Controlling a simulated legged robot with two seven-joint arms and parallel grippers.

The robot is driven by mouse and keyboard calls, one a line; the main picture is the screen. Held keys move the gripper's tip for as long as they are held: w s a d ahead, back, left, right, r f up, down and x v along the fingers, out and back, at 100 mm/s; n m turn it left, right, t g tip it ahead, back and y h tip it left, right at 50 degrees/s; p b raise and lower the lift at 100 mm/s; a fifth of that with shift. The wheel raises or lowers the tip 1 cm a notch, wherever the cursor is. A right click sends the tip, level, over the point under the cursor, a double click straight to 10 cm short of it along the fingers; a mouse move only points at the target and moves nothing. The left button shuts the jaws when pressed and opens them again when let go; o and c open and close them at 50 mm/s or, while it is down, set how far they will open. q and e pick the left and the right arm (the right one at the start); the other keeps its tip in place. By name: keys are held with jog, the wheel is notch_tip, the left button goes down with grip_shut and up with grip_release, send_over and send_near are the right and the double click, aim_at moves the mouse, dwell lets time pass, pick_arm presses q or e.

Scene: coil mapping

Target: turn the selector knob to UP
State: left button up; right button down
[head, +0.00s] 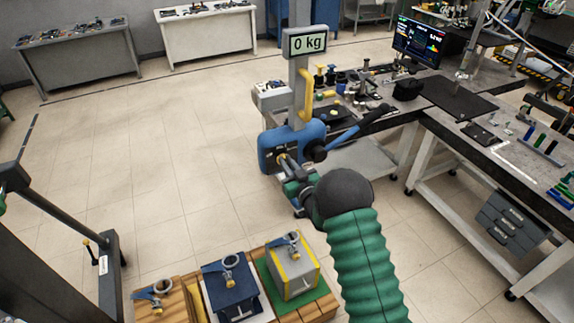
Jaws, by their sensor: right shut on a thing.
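The selector knob (283,157) is a small brass-coloured part on the front of a blue control box (269,143). The box is fixed to a grey upright post under a "0 kg" display (307,43). My right gripper (287,166) reaches up to the box at the end of a green-sleeved arm and is shut on the knob. The gripper hides part of the knob, and its pointing direction and the labels are too small to read. My left gripper is not in view.
A blue lever (350,132) sticks out right of the box, and a yellow handle (305,96) sits above it. Several blocks with ring fittings, including a grey and yellow one (292,270), stand below. A workbench (470,150) stands at right. Open floor lies left.

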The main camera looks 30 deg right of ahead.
jog(key=shift+a+f+n+b, duration=0.15)
jog(key=shift+n+b, duration=1.1)
jog(key=shift+b, duration=0.65)
jog(key=shift+a+n+b, duration=0.15)
jog(key=shift+n+b, duration=1.15)
jog(key=shift+b, duration=0.55)
jog(key=shift+a+f+n+b, duration=0.15)
jog(key=shift+n+b, duration=1.1)
jog(key=shift+b, duration=0.65)
jog(key=c, duration=1.5)
grip_release()
jog(key=shift+r, duration=0.1)
jog(key=shift+o, duration=0.2)
jog(key=s+b, duration=0.4)
jog(key=s, duration=1.2)
jog(key=shift+s+a, duration=0.3)
jog(key=shift+s, duration=0.05)
